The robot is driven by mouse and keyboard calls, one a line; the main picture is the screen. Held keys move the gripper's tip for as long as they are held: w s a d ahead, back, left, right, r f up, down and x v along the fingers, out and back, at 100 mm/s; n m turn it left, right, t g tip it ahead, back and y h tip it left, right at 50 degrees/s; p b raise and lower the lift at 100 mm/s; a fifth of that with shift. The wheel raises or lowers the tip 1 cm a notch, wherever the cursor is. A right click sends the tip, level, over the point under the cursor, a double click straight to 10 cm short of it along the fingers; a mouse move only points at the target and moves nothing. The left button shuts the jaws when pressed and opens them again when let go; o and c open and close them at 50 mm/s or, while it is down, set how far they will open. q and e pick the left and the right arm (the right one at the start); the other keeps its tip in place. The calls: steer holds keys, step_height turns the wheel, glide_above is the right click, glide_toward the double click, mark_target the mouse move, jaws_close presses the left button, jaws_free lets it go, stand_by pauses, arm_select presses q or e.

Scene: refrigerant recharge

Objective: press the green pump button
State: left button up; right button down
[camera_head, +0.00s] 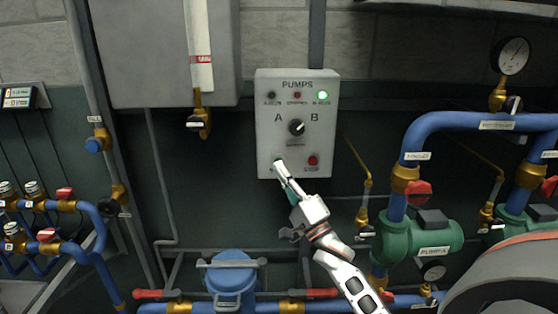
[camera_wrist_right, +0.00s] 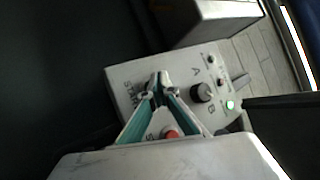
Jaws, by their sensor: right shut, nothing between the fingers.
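The grey pump control box (camera_head: 265,120) hangs on the wall, with a black A/B knob (camera_head: 296,127), a red stop button (camera_head: 313,160) at lower right and a lit green lamp (camera_head: 322,96) at upper right. My right gripper (camera_head: 279,166) is shut and empty, its fingertips at the box's lower left, over the start button's place. The green button is mostly or wholly hidden by the fingertips; I cannot tell whether they touch it. In the right wrist view the closed fingertips (camera_wrist_right: 161,78) lie over the box face (camera_wrist_right: 122,75). My left gripper is out of view.
A green pump (camera_head: 432,236) with blue pipes and red valve handles stands at the right. A blue capped vessel (camera_head: 232,277) is below the box. A large grey cabinet (camera_head: 150,50) is at upper left. Brass valves hang near both sides.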

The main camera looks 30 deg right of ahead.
steer(key=shift+a, duration=0.1)
steer(key=s+p, duration=0.1)
steer(key=s+a, duration=0.1)
steer(key=s, duration=0.1)
steer(key=s+a+p, duration=0.1)
steer(key=shift+s+a+p, duration=0.15)
steer(key=shift+a+p, duration=0.1)
steer(key=shift+p, duration=0.1)
stand_by(1.0)
